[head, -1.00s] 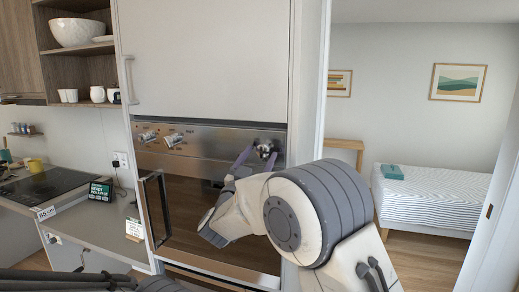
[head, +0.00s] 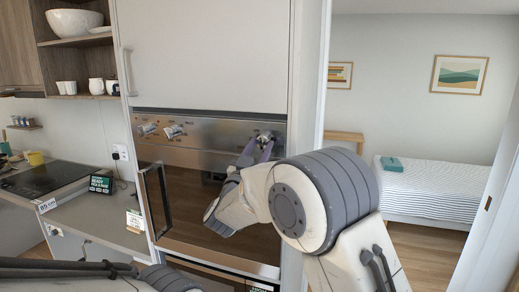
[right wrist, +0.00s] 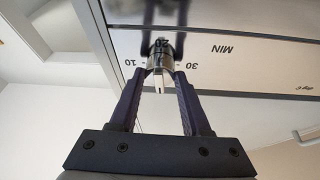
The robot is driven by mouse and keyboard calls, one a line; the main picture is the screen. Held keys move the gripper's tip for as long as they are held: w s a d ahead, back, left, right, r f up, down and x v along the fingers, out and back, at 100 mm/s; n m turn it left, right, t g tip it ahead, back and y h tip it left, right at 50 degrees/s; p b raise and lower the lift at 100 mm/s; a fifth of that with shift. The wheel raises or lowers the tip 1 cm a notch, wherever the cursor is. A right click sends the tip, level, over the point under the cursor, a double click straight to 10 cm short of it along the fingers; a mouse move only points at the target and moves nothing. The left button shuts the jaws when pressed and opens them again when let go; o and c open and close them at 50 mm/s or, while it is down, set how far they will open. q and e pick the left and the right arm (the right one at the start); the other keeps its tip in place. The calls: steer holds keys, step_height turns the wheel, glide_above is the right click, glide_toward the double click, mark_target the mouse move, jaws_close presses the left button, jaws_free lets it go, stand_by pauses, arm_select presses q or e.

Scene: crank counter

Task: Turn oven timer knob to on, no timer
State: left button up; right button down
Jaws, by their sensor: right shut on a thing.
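The oven (head: 205,200) is built into a tall white cabinet, with a steel control panel along its top. The timer knob (right wrist: 160,57) is a small metal knob at the panel's right end, with 10, 20, 30 and MIN printed around it. It also shows partly in the head view (head: 267,136). A pale mark on it faces the gripper's palm in the right wrist view; the exact setting is hard to tell. My right gripper (right wrist: 160,75) is shut on the timer knob, one finger on each side. My left gripper is out of view.
Two more knobs (head: 173,131) sit at the panel's left. The oven door handle (head: 157,205) stands out at the left below them. A counter with a hob (head: 42,179) is at the left. A doorway to a bedroom opens at the right.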

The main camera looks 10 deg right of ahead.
steer(key=n+t+y, duration=0.1)
steer(key=n+y, duration=0.1)
steer(key=n, duration=0.2)
steer(key=shift+d+b, duration=0.1)
steer(key=shift+b, duration=0.2)
steer(key=shift+s+r+n+y, duration=0.1)
steer(key=shift+n+y, duration=0.7)
steer(key=shift+n, duration=0.7)
steer(key=shift+n+y, duration=0.8)
steer(key=shift+n, duration=0.7)
steer(key=shift+c, duration=1.8)
jaws_free()
steer(key=b+v, duration=0.5)
steer(key=v, duration=0.5)
steer(key=shift+s+f, duration=0.15)
steer(key=shift+f, duration=0.1)
